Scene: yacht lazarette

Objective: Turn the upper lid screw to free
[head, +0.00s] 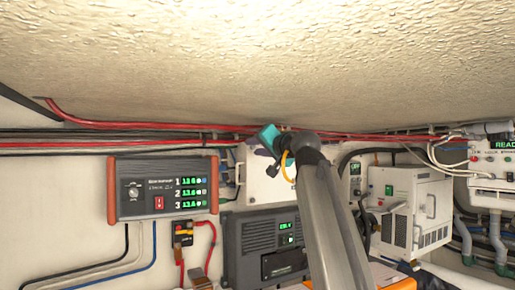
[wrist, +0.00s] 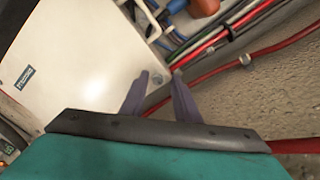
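A white box with a flat lid (head: 256,192) is fixed to the wall behind my arm in the head view. Its pale lid (wrist: 75,55) fills the upper left of the wrist view, with a small dark label near its left edge. I cannot make out the upper lid screw for certain in either view. My gripper (head: 268,160) is at the top of the box in the head view, and my arm hides part of the box's right side.
Red and black cables (head: 110,142) run along the wall under the rough ceiling, close to my gripper; a red cable (wrist: 265,50) also crosses the wrist view. An orange-ended meter panel (head: 163,188) is left, a dark charger (head: 245,245) below, a white unit (head: 415,205) right.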

